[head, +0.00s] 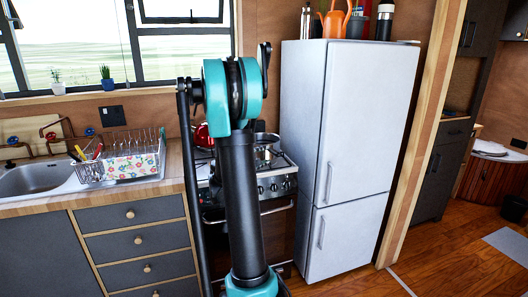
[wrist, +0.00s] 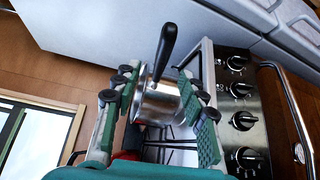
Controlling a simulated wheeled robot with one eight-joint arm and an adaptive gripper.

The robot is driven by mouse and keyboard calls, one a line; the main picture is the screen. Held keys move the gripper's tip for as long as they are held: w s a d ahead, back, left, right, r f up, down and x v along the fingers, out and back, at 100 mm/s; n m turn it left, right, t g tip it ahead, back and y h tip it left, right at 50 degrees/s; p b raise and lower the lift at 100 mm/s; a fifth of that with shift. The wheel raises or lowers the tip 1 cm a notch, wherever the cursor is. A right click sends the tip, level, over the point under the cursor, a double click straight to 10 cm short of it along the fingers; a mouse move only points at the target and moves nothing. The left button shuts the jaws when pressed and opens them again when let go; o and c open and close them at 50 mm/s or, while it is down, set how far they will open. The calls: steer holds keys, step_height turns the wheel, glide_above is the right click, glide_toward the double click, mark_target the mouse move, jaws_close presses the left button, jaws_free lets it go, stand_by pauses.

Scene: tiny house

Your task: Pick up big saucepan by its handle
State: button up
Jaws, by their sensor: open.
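The big saucepan is a shiny metal pot with a black handle. In the wrist view the saucepan (wrist: 157,104) shows between the two green-padded fingers of my gripper (wrist: 157,78). Its black handle (wrist: 166,48) points up past the fingertips. My gripper is open, and nothing is clamped in it. In the head view the saucepan (head: 267,141) sits on the stove, partly hidden by my arm. My gripper is hidden behind the arm in that view.
The stove (head: 276,185) stands between the wooden counter (head: 150,188) and a tall white fridge (head: 345,135). A red pot (head: 202,136) is on the stove's left. A dish rack (head: 90,171) and sink (head: 36,179) are on the counter. Stove knobs (wrist: 242,121) show in the wrist view.

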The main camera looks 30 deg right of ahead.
mark_target(272, 153)
steer(key=x, duration=0.8)
steer(key=shift+d+f, duration=0.15)
steer(key=shift+d, duration=0.1)
jaws_close()
